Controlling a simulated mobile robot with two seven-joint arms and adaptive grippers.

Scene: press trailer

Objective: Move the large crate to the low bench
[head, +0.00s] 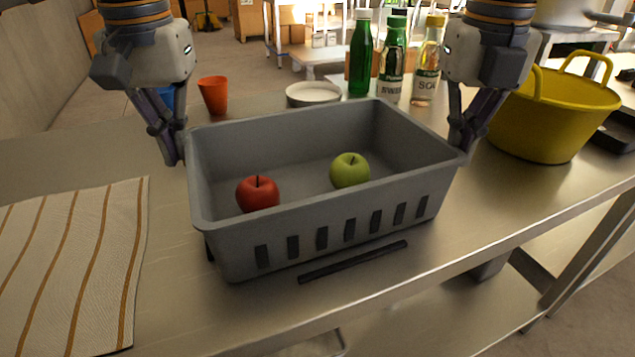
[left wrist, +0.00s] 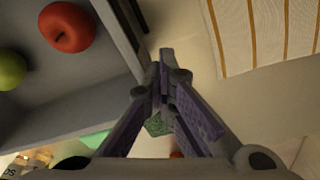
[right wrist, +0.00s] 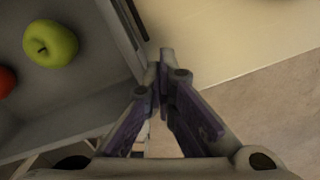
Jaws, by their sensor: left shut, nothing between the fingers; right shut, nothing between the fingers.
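The large grey crate (head: 330,232) sits on the steel table, with a red apple (head: 257,193) and a green apple (head: 350,171) in it. My left gripper (head: 172,160) is shut and empty, pointing down just outside the crate's left end wall. My right gripper (head: 462,150) is shut and empty, just outside the right end wall. The left wrist view shows the closed left fingertips (left wrist: 166,55) beside the crate wall, and the right wrist view shows the closed right fingertips (right wrist: 166,55) likewise. Whether the fingers touch the walls I cannot tell. I cannot identify the low bench with certainty.
A striped cloth (head: 75,265) lies left of the crate. A black bar (head: 353,262) lies along its front. Behind stand an orange cup (head: 213,95), a white bowl (head: 313,94) and bottles (head: 392,60). A yellow tub (head: 555,112) stands to the right. The table's front edge is close.

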